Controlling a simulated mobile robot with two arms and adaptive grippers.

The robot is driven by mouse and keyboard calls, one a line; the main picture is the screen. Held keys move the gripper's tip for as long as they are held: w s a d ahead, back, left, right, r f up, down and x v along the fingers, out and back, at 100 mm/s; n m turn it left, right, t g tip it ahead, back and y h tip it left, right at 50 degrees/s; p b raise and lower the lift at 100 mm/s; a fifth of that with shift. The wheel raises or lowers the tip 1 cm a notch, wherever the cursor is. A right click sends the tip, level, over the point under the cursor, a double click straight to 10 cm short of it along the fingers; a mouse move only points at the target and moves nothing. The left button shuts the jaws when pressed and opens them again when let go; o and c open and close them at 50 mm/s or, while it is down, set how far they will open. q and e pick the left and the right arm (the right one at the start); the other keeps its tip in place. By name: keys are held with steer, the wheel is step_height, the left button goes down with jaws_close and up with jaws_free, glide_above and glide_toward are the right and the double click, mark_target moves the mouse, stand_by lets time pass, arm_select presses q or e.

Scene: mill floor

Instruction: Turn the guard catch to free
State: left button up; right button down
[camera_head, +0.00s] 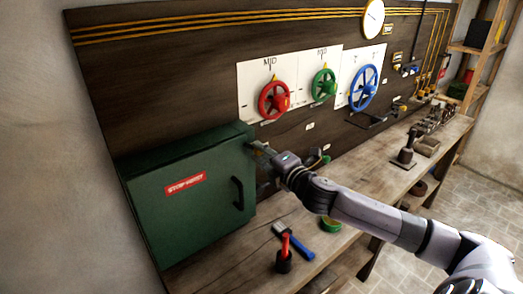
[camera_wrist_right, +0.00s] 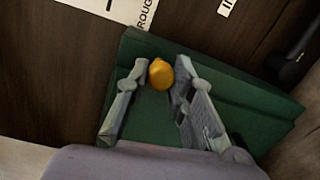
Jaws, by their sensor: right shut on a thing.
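The green cabinet (camera_head: 165,215) with a red label and a dark handle stands at the left end of the bench. A yellow-orange knob (camera_wrist_right: 161,74), which looks like the guard catch, sits on the cabinet's green side in the right wrist view. My right gripper (camera_head: 259,149) is at the cabinet's upper right side. In the right wrist view my right gripper (camera_wrist_right: 160,80) has its two fingers on either side of the knob and is shut on it. The knob is hidden in the head view, and its turned position cannot be told. My left gripper is not in view.
Red (camera_head: 273,100), green (camera_head: 323,86) and blue (camera_head: 363,88) handwheels are on the wall panel. A green ring (camera_head: 331,225) lies near my forearm.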

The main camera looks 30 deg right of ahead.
steer(key=shift+f+m+g+y+p, duration=0.15)
steer(key=shift+m+y+p, duration=0.15)
steer(key=shift+m+p, duration=1.55)
steer(key=shift+r+m+g+y+p, duration=0.25)
steer(key=shift+m+p, duration=0.5)
steer(key=shift+m, duration=2.2)
steer(key=shift+f, duration=0.3)
steer(key=c, duration=1.7)
jaws_free()
steer(key=o, duration=0.3)
steer(key=shift+r, duration=0.15)
steer(key=shift+o, duration=0.2)
steer(key=s+d+r, duration=0.1)
steer(key=s, duration=1.1)
